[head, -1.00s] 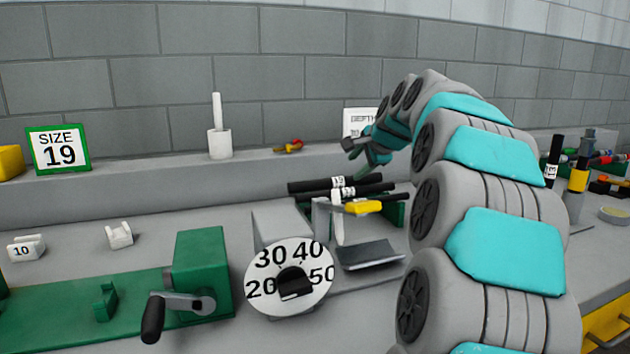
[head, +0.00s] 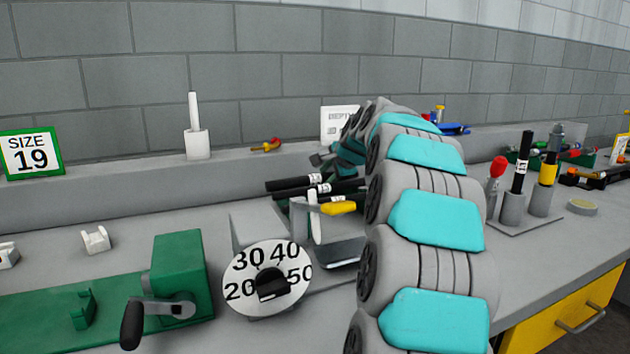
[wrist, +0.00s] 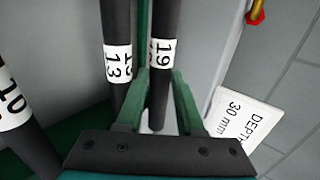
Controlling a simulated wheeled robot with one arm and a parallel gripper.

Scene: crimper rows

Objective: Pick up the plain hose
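Several black hoses with white number labels lie in a green rack behind the dial machine. In the wrist view, one hose is labelled 19 (wrist: 162,22), one 13 (wrist: 116,25) and one 10 (wrist: 22,130). The hoses also show in the head view (head: 290,183), partly hidden by my arm. I cannot tell which one is the plain hose. My gripper (wrist: 162,82) is open, its two green fingers on either side of the hose labelled 19, near its end. In the head view my gripper (head: 328,160) is just above the hoses, partly hidden.
A dial machine (head: 250,225) with a yellow-handled lever stands in front of the hoses. A green cranked fixture (head: 180,270) is at left. A white depth sign (head: 334,118) stands behind my gripper. Upright tools in a stand (head: 515,215) are at right.

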